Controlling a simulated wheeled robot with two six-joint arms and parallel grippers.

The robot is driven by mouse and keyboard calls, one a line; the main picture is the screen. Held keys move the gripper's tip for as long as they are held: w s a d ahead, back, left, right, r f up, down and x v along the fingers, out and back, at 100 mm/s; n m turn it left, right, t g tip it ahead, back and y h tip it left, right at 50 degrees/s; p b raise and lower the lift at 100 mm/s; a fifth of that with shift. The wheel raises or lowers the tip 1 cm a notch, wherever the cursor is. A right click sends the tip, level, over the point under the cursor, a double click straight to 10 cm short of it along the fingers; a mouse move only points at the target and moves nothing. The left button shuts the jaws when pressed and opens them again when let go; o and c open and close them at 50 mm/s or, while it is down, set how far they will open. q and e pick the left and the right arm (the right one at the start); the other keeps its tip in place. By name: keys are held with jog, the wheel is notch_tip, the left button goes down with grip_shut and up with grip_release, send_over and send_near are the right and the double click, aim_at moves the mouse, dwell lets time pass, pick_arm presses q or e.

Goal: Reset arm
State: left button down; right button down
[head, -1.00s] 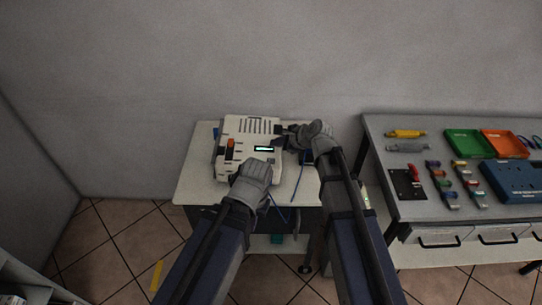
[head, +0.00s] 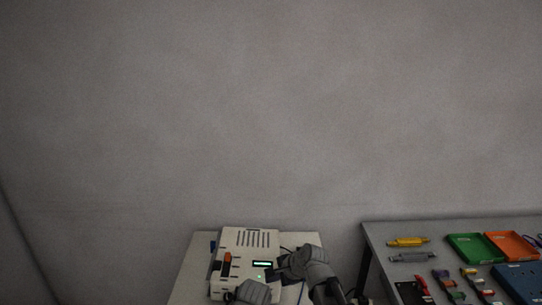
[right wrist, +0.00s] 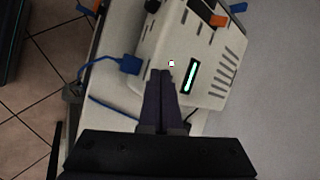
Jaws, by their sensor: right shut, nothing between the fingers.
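My right gripper (head: 283,268) is at the right side of the white device (head: 247,240) in the head view. In the right wrist view its fingers (right wrist: 160,75) are shut and empty, with their tips at the edge of the white device (right wrist: 200,50). The device has a lit green display (right wrist: 191,76) and an orange switch (head: 227,262). My left gripper shows only in part at the bottom edge of the head view, in front of the device; its fingertips are hidden. A blue plug (right wrist: 130,64) on a blue cable is beside the device in the right wrist view.
The device stands on a small white table (head: 190,275). To the right is a grey workbench (head: 385,235) with a green tray (head: 470,247), an orange tray (head: 510,246), a yellow tool (head: 408,242) and a blue box. A bare wall fills the upper view.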

jog(key=s+d+f+n+g+h, duration=0.2)
jog(key=s+d+n+h, duration=0.1)
jog(key=s+n, duration=0.6)
jog(key=s+d+f+n+g+h, duration=0.2)
jog(key=s+d+n+g+h, duration=0.1)
jog(key=s+n, duration=0.5)
jog(key=s+h, duration=0.1)
jog(key=s, duration=0.2)
jog(key=shift+s+f+n, duration=0.3)
jog(key=shift+s+n, duration=0.1)
